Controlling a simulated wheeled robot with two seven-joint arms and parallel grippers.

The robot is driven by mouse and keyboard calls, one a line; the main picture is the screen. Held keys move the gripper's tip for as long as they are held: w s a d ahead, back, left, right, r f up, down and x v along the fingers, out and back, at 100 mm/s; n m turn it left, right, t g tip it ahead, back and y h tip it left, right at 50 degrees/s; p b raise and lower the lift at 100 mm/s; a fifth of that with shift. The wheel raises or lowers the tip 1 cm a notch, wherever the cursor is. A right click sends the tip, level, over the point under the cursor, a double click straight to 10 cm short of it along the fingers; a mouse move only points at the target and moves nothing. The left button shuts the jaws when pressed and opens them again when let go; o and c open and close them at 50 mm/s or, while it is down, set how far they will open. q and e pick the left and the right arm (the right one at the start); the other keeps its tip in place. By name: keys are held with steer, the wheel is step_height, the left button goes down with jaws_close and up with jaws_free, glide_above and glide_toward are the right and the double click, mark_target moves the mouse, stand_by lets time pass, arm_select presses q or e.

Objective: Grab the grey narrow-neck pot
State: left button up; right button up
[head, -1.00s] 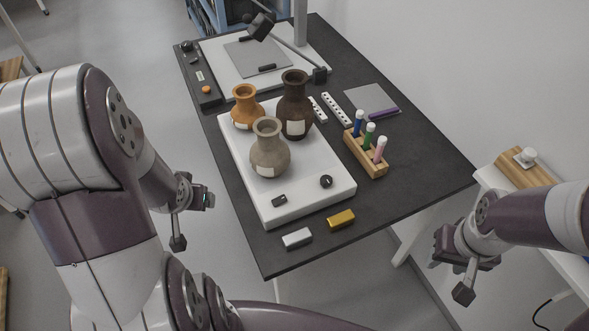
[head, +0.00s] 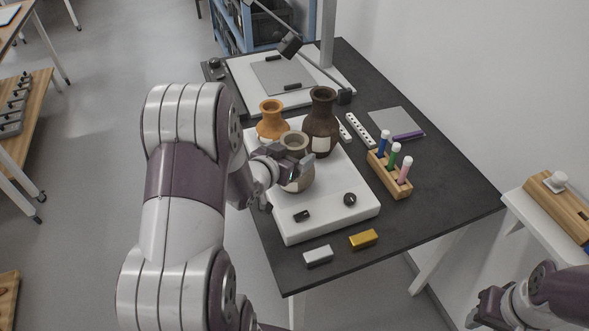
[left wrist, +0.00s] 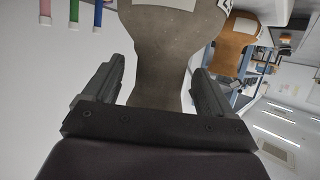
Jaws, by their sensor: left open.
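The grey narrow-neck pot (head: 302,180) stands upright on a white platform (head: 330,215), a pale label on its body. My left gripper (head: 288,160) is at its neck in the head view and hides part of it. In the left wrist view the grey pot (left wrist: 165,45) fills the space ahead, and the open fingers of my left gripper (left wrist: 155,85) stand either side of its neck, with gaps showing. My right gripper (head: 488,308) is at the lower right, away from the table; its fingers are not clear.
An orange pot (head: 271,122) and a dark brown pot (head: 321,128) stand close behind the grey one. The orange pot (left wrist: 232,45) also shows in the left wrist view. A wooden rack (head: 390,175) with coloured tubes is to the right. Silver (head: 318,256) and gold (head: 363,239) blocks lie in front.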

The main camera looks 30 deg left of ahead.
arm_select(q)
steer(key=shift+x, duration=1)
steer(key=shift+s, duration=0.1)
steer(key=c, duration=0.4)
jaws_close()
steer(key=shift+r, duration=0.1)
